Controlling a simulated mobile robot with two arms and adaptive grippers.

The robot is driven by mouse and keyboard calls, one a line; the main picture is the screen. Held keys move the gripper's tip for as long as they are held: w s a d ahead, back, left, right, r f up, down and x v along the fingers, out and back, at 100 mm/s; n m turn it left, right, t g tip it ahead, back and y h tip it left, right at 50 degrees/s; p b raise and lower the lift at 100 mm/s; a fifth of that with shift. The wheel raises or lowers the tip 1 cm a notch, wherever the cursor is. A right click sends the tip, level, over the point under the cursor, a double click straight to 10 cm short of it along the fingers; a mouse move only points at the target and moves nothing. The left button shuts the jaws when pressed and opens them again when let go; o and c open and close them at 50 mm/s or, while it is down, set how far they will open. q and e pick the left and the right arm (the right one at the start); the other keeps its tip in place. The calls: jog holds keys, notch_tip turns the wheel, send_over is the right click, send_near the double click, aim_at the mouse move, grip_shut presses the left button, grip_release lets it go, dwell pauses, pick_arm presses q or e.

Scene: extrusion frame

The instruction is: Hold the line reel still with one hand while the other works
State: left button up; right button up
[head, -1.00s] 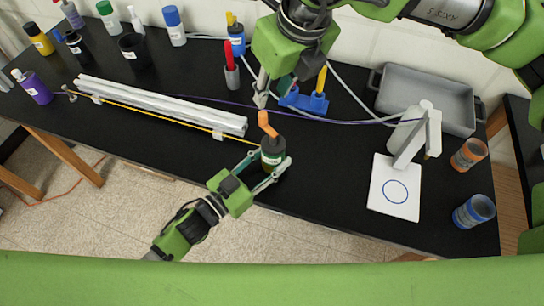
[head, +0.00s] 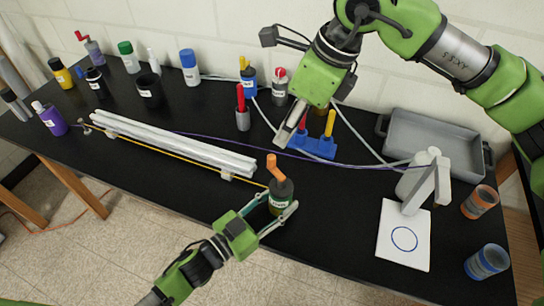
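The line reel (head: 282,196) is a dark upright cylinder with a white label and an orange crank (head: 272,167) on top, near the front edge of the black table. My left gripper (head: 281,208) comes from the front with one finger on each side of the reel's lower body, apparently closed against it. My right gripper (head: 287,134) hangs behind and above the crank, apart from it, pointing down. It is seen side-on, so its finger gap does not show. A yellow line (head: 180,155) runs left from the reel.
White rails (head: 170,143) lie left of the reel. A blue block (head: 318,147) with coloured sticks stands behind it. A grey tray (head: 435,138), a white dispenser (head: 418,182) and a circle-marked sheet (head: 404,238) are to the right. Several bottles stand at the back left.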

aim_at(272, 156)
jog(key=a+f+n, duration=0.1)
jog(key=f, duration=0.2)
jog(key=w+a+f+n, duration=0.1)
jog(key=f, duration=0.3)
jog(key=a+f+n, duration=0.1)
jog(key=f, duration=0.3)
jog(key=shift+w+a+n+g+y, duration=0.15)
jog(key=shift+a+n+g+y, duration=0.15)
jog(key=shift+g+y, duration=0.1)
grip_shut()
